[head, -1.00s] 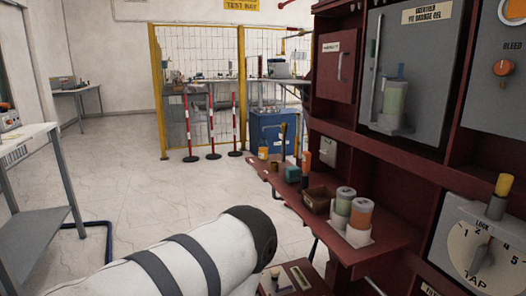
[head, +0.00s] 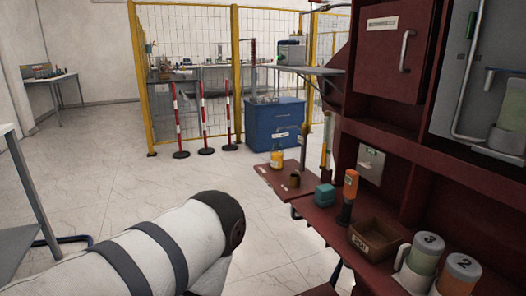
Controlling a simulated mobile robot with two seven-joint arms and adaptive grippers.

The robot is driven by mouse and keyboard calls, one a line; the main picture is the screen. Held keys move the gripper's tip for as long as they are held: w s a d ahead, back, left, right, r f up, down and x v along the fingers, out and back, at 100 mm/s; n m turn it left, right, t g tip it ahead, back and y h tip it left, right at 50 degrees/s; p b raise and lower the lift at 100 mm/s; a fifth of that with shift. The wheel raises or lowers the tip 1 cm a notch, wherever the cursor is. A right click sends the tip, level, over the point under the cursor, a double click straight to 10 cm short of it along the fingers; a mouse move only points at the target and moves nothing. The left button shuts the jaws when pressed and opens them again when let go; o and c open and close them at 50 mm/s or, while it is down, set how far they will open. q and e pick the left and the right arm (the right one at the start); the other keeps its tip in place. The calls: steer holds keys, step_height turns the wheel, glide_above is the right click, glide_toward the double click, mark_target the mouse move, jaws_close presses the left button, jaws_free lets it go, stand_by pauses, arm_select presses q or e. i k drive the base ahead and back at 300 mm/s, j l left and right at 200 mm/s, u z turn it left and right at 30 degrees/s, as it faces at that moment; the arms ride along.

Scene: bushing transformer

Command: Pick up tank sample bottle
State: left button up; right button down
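No label that I can read names the tank sample bottle. Two capped bottles stand at the lower right on the dark red shelf (head: 318,218): one with pale green contents marked 3 (head: 424,258) and one with orange contents marked 2 (head: 458,277). A small yellow-orange bottle (head: 277,158) stands at the shelf's far end. A white arm with grey bands, which looks like my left arm, comes in from the lower left, its dark end apart from the shelf. Neither gripper shows.
An open brown box (head: 373,240), an orange-and-black tool (head: 348,195) and a teal block (head: 324,195) also sit on the shelf. The red cabinet (head: 388,110) rises at right. A blue cabinet (head: 272,122), yellow-framed fence and striped posts (head: 203,120) stand behind. The tiled floor (head: 110,195) is clear.

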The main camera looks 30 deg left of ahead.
mark_target(277, 153)
steer(key=i+j, duration=0.25)
steer(key=j, duration=0.2)
steer(key=i+j+u, duration=0.1)
steer(key=i+j, duration=0.15)
steer(key=j, duration=0.2)
steer(key=i+j, duration=0.3)
steer(key=j, duration=0.15)
